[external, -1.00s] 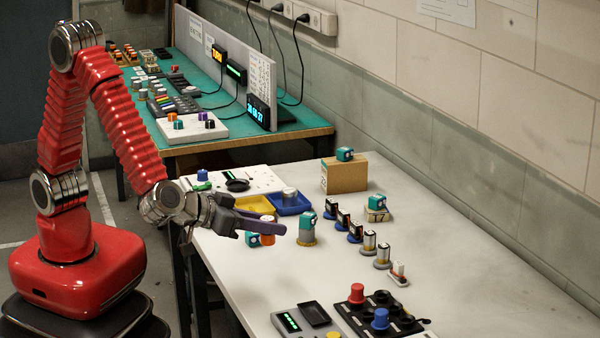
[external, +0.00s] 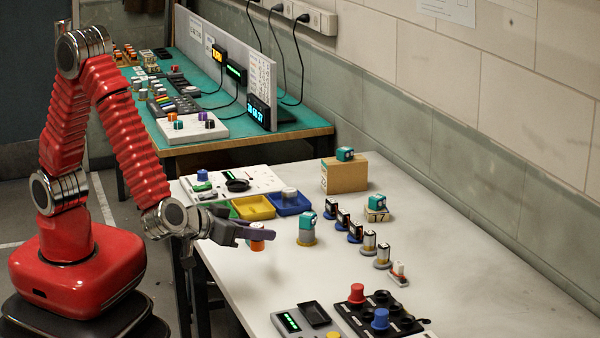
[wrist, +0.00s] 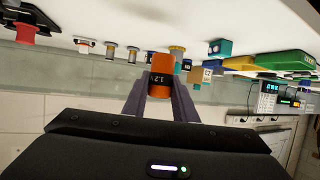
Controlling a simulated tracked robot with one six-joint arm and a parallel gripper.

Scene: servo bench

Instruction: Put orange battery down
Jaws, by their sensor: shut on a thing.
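The orange battery (external: 257,244) is a short cylinder with a dark band, upright near the bench's left edge. My gripper (external: 262,235) is shut on it; the fingers hide part of its side. The upside-down wrist view shows the battery (wrist: 160,75) between the two purple-grey fingers, with its "1.2" label readable. I cannot tell whether its base touches the white bench (external: 300,271).
A teal-topped servo (external: 306,229) stands right of my gripper. Yellow (external: 254,207) and blue (external: 291,204) trays lie behind. Several small upright parts form a row at right. A black panel with red and blue knobs (external: 380,318) is in front. The bench front-left is fairly clear.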

